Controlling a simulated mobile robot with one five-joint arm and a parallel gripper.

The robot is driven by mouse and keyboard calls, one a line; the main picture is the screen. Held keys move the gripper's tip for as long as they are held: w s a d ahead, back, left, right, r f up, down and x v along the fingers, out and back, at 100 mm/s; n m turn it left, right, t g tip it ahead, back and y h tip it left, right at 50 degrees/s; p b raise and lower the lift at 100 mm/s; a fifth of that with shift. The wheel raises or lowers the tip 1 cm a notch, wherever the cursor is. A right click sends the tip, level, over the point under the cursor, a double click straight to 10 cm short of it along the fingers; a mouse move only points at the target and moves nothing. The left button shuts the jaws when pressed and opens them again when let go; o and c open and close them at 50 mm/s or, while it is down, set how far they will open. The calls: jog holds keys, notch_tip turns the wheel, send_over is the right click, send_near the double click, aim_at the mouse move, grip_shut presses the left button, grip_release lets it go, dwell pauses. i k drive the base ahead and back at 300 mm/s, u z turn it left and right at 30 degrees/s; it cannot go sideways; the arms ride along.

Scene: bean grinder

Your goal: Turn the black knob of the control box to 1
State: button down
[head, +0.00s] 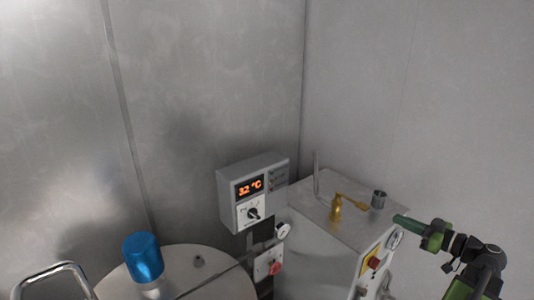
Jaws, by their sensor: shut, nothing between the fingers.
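The grey control box (226,199) is in the middle of the head view, in front of the metal wall. Its lit display (249,187) reads what looks like 32 °C in orange. The black knob (253,214) sits on a white dial plate below the display; its marks are too small to read. My gripper (398,219) is at the right, shut and empty, pointing left. It is well to the right of the control box and apart from it, near the right edge of the grey cabinet.
A grey cabinet (313,235) with a brass valve (337,207) and a small metal cylinder (379,199) on top stands between box and gripper. A gauge (283,231) and red knob (275,268) are below the box. A round lid (215,276) with a blue cap (143,257) is lower left.

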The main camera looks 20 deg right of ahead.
aim_at(252, 214)
jog(key=k, duration=1)
